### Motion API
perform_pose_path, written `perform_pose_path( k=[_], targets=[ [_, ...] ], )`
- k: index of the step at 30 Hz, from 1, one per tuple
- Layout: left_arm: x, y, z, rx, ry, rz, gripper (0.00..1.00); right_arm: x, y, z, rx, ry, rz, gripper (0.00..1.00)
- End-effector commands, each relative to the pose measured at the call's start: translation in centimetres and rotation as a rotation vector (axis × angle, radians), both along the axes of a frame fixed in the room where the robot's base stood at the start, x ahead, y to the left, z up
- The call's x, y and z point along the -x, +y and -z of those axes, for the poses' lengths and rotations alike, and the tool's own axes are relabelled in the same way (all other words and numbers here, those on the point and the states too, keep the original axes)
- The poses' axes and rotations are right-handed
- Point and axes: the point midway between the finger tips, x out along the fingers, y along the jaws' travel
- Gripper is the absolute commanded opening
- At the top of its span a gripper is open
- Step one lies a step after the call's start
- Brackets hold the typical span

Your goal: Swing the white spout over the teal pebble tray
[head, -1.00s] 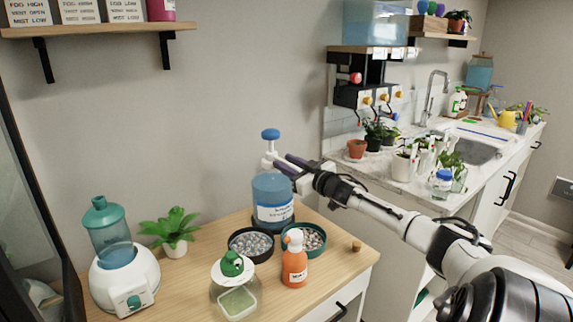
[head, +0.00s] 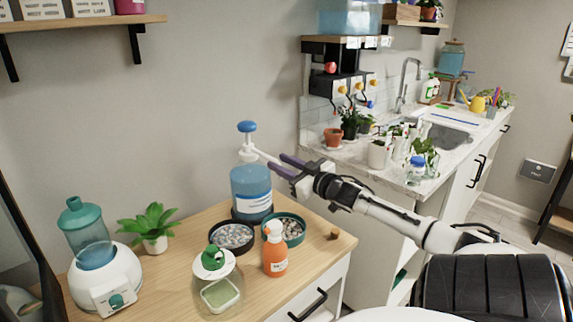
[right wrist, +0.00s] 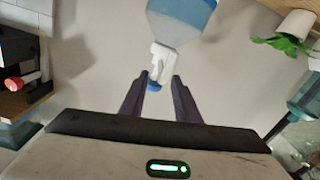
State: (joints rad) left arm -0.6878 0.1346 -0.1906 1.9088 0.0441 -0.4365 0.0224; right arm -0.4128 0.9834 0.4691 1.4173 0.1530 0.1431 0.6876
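A blue bottle (head: 251,186) with a blue pump knob (head: 247,127) stands at the back of the wooden top. Its white spout (head: 262,156) points right and toward me, above the bottle. The teal pebble tray (head: 304,236) sits right of and in front of the bottle. My right gripper (head: 275,162) is at the spout's outer end, its dark purple fingers apart. In the right wrist view, the white spout (right wrist: 160,66) shows between the open fingertips (right wrist: 159,78), with gaps visible; contact cannot be told. My left gripper is not in view.
A dark pebble tray (head: 232,254) is beside the teal one. An orange pump bottle (head: 275,256) and a glass jar with green top (head: 212,262) stand in front. A humidifier (head: 103,275) and a plant (head: 150,224) are left. A cork-like piece (head: 334,235) lies right.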

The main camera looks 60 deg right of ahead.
Motion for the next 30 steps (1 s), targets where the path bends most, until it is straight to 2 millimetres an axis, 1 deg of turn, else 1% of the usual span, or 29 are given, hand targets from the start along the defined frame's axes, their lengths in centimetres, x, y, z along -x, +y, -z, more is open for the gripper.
perform_pose_path(
  k=[1, 3, 7, 26, 30],
  targets=[
    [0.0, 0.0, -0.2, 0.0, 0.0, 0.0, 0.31, 0.6, 0.2, 0.1, -0.002, 0.003, 0.0, 0.29],
    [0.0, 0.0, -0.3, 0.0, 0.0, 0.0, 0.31, 1.1, 0.3, 0.1, -0.001, 0.003, 0.001, 0.29],
    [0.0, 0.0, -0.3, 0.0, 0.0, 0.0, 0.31, 1.7, 0.4, 0.0, 0.001, 0.001, 0.0, 0.29],
    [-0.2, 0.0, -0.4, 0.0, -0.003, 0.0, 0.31, 1.7, 0.5, 0.0, 0.001, 0.001, 0.0, 0.29],
    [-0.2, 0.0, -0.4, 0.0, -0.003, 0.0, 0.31, 1.8, 1.1, 0.8, -0.001, 0.008, -0.003, 0.29]
  ],
)
